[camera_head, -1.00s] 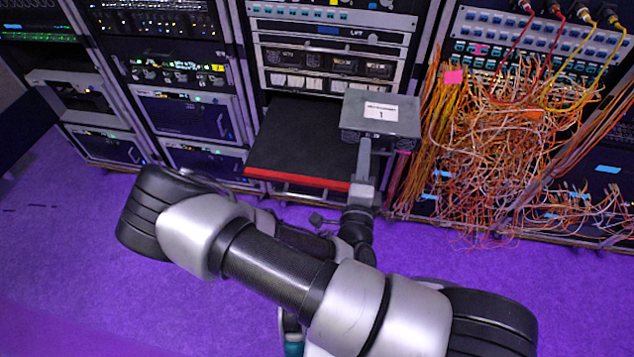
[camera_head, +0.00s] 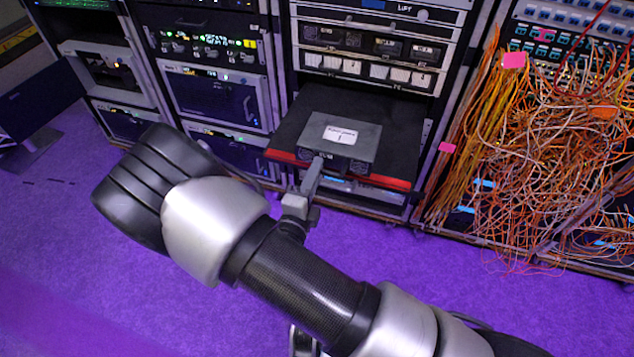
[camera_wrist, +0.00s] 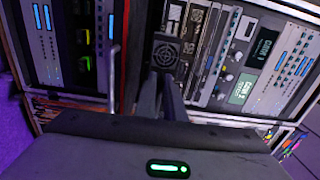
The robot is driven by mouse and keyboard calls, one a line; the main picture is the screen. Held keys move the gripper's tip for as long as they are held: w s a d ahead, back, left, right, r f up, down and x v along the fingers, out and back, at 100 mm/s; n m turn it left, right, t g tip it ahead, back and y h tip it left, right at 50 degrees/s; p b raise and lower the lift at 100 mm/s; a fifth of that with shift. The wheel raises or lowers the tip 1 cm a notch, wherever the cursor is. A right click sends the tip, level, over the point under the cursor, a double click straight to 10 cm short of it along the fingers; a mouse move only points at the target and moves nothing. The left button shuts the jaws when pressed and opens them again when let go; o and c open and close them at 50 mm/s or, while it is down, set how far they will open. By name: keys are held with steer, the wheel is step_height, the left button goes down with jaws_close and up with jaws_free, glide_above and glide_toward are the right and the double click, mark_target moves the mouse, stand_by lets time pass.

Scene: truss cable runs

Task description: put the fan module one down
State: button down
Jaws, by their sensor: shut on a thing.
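The fan module one (camera_head: 343,139) is a grey box with a white label marked 1. In the head view it is over the black shelf with the red front edge (camera_head: 394,181); I cannot tell whether it touches the shelf. My gripper (camera_head: 313,176) is shut on the module's near side. In the wrist view the gripper's fingers (camera_wrist: 163,100) reach to the module's dark fan grille (camera_wrist: 166,53). The fingertips' exact contact is hard to make out.
Orange and yellow cables (camera_head: 540,150) hang in a tangle to the right of the shelf. Rack units (camera_head: 365,50) stand above and behind it. Another rack (camera_head: 215,95) stands to the left. Purple floor (camera_head: 400,270) is clear in front.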

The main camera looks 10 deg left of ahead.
steer(key=shift+f+b, duration=0.55)
steer(key=shift+f, duration=1.15)
steer(key=shift+f, duration=0.3)
steer(key=c, duration=1.8)
jaws_free()
steer(key=shift+c, duration=0.2)
steer(key=s+p, duration=0.1)
steer(key=s, duration=1.1)
steer(key=shift+a, duration=0.45)
